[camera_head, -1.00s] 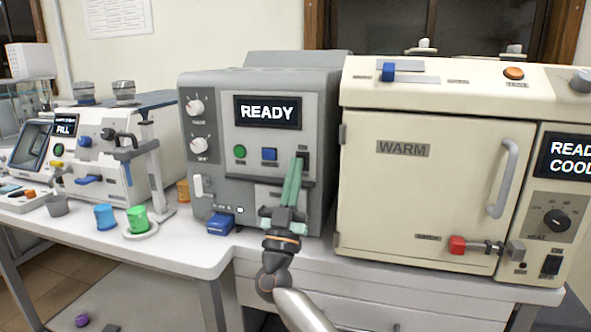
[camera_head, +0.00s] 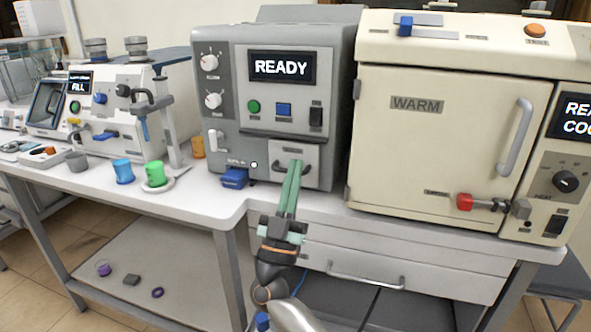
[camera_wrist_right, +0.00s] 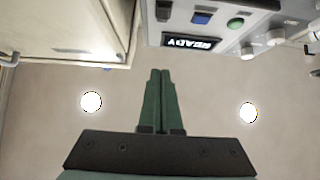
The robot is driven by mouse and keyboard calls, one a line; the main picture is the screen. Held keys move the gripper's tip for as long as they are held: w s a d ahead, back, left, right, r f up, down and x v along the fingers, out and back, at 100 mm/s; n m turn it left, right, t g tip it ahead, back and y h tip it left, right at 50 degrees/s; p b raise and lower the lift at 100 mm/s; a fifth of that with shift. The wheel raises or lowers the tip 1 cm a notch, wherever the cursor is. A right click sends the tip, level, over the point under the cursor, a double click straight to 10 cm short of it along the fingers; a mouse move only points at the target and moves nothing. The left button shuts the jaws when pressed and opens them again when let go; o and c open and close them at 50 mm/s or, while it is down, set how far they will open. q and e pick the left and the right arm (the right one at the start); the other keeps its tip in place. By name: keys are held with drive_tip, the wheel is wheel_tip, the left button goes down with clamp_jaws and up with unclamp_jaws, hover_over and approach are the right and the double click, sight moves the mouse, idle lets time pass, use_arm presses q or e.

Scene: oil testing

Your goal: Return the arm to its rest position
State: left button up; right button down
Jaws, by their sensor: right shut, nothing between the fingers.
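My right gripper (camera_head: 293,166) is in front of the grey machine whose screen reads READY (camera_head: 280,67). Its two green fingers are pressed together with nothing between them and point upward. They cover part of the handle panel on the machine's lower front. In the right wrist view the shut fingers (camera_wrist_right: 161,72) point toward the ceiling, with the machine's READY screen (camera_wrist_right: 190,42) upside down at the top. My left gripper is not in view.
A cream oven (camera_head: 430,140) marked WARM stands right of the grey machine. A blue cup (camera_head: 123,172) and a green cup (camera_head: 154,174) stand on the bench at left. A drawer handle (camera_head: 365,280) is below the bench top. Small items lie on the lower shelf (camera_head: 170,250).

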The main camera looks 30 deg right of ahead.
idle(0.3)
drive_tip(key=s+a+f+n+y, duration=0.2)
drive_tip(key=a+f+n+y, duration=0.55)
drive_tip(key=f+y, duration=0.5)
drive_tip(key=s+a+f+n+y, duration=0.3)
drive_tip(key=a+f+n+y, duration=0.45)
drive_tip(key=f+y, duration=0.5)
drive_tip(key=s+f+m+g, duration=0.2)
drive_tip(key=s+f+g, duration=0.7)
drive_tip(key=s+f, duration=0.65)
use_arm(q)
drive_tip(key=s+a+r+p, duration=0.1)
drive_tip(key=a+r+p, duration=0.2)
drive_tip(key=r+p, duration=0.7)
drive_tip(key=p, duration=0.4)
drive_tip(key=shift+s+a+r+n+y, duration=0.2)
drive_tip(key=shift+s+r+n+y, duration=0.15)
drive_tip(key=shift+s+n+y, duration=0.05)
use_arm(e)
wheel_tip(320, 180, up, 10)
drive_tip(key=s+d+m+h, duration=0.1)
drive_tip(key=s+d, duration=0.1)
drive_tip(key=d, duration=0.1)
drive_tip(key=shift+s+f+h, duration=0.15)
drive_tip(key=shift+f+h, duration=0.05)
drive_tip(key=shift+h, duration=0.1)
